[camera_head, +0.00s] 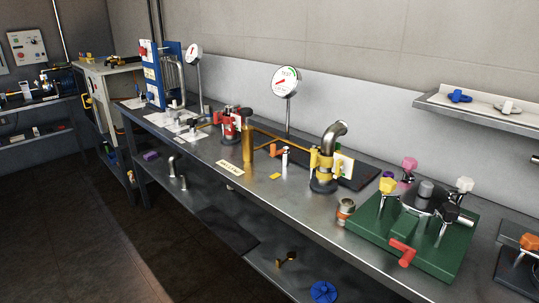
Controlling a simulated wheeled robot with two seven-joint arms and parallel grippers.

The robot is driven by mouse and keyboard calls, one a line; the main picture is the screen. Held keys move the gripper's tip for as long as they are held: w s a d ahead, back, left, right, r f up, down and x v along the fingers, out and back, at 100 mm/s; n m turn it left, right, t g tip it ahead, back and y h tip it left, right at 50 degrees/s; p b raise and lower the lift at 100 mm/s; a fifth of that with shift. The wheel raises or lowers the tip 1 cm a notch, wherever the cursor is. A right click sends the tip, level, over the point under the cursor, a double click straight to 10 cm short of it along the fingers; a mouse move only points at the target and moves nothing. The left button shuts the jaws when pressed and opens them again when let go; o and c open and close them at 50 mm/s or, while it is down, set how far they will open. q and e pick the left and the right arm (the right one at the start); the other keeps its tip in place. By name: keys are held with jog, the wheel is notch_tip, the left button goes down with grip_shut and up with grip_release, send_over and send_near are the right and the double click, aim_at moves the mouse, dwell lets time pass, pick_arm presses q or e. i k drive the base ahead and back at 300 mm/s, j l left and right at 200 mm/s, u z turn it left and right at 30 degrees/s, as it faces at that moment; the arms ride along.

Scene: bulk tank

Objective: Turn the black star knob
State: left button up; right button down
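A green block (379,238) sits on the right part of the metal bench, with several star-shaped knobs on stems around a grey central hub (426,190). The black star knob (448,212) is at the front right of this group, below the white knob (465,185). Its outline is small and dark, so its exact angle cannot be told. A yellow knob (387,185), a pink knob (409,164) and a red handle (402,252) are on the same block. Neither of my grippers is in view.
The long bench (290,203) runs from far left to near right. A wall shelf (485,118) overhangs at the right. An orange-knobbed device (529,242) is at the right edge.

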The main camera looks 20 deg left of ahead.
aim_at(191, 122)
jog(key=i+j, duration=0.15)
jog(key=j, duration=0.2)
jog(key=i+j, duration=0.2)
jog(key=i+j+z, duration=0.1)
jog(key=j, duration=0.35)
jog(key=i+j, duration=0.25)
jog(key=i+j+z, duration=0.1)
jog(key=j, duration=0.35)
jog(key=i+j, duration=0.2)
jog(key=j, duration=0.15)
jog(key=i+j, duration=0.15)
jog(key=j, duration=0.2)
jog(key=z, duration=0.05)
